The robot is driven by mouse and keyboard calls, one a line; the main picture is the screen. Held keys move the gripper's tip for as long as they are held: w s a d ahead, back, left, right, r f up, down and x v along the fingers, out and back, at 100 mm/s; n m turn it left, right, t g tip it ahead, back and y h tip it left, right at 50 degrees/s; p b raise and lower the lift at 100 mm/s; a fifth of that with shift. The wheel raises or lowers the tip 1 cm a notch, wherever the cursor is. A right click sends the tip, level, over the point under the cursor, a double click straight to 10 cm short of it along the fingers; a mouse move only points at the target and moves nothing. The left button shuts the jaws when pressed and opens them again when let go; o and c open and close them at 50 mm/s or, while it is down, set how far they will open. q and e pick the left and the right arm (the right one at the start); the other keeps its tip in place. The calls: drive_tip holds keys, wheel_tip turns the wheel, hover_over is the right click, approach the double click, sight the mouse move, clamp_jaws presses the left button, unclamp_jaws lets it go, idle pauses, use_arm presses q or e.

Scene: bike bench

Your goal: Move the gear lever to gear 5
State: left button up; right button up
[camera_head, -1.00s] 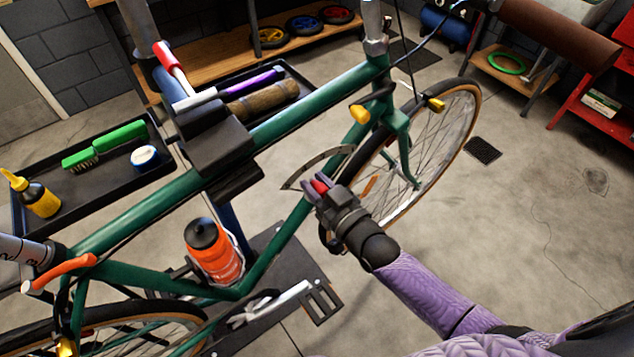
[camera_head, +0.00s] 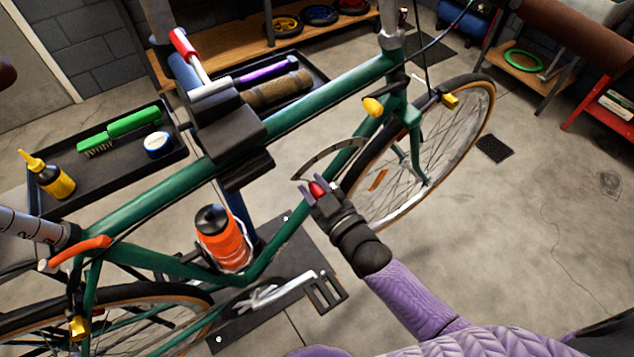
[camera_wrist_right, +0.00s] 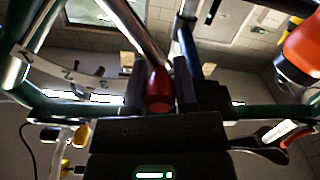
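The gear lever has a red knob (camera_head: 317,189), seen beside the bike frame's lower tube. A curved gear plate (camera_head: 325,154) lies just behind it. My right gripper (camera_head: 316,190) has a finger on each side of the knob and looks shut on it. In the right wrist view the red knob (camera_wrist_right: 159,90) sits between the two dark fingers, with the metal lever rod (camera_wrist_right: 132,28) running to the upper left. Which mark the lever points at is unclear. My left gripper is out of view.
The green bike (camera_head: 320,93) is clamped in a stand and fills the middle. An orange bottle (camera_head: 222,240) hangs on its frame near my right gripper. A black tray (camera_head: 115,180) holds tools on the left. The floor to the right is open.

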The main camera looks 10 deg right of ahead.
drive_tip(key=o, duration=0.4)
drive_tip(key=p+v, duration=0.2)
drive_tip(key=v, duration=0.8)
drive_tip(key=s+d+f+m+g+h, duration=0.1)
drive_tip(key=s+f+g+h, duration=0.15)
drive_tip(key=f, duration=0.45)
drive_tip(key=s+d+f+m+g+h, duration=0.1)
drive_tip(key=s+d+f+g, duration=0.15)
drive_tip(key=f, duration=0.45)
drive_tip(key=s+f+m+g+h, duration=0.1)
drive_tip(key=s+f+g, duration=0.2)
drive_tip(key=s, duration=0.4)
drive_tip(key=s+d+f+m+g+h, duration=0.1)
drive_tip(key=s+f+g, duration=0.3)
drive_tip(key=s+f, duration=0.2)
drive_tip(key=s+d+f+g+h+b, duration=0.1)
drive_tip(key=s+f+g, duration=0.3)
drive_tip(key=s, duration=0.6)
drive_tip(key=shift+s+d+f+m, duration=0.2)
drive_tip(key=shift+d+f+m, duration=0.1)
drive_tip(key=shift+m, duration=0.1)
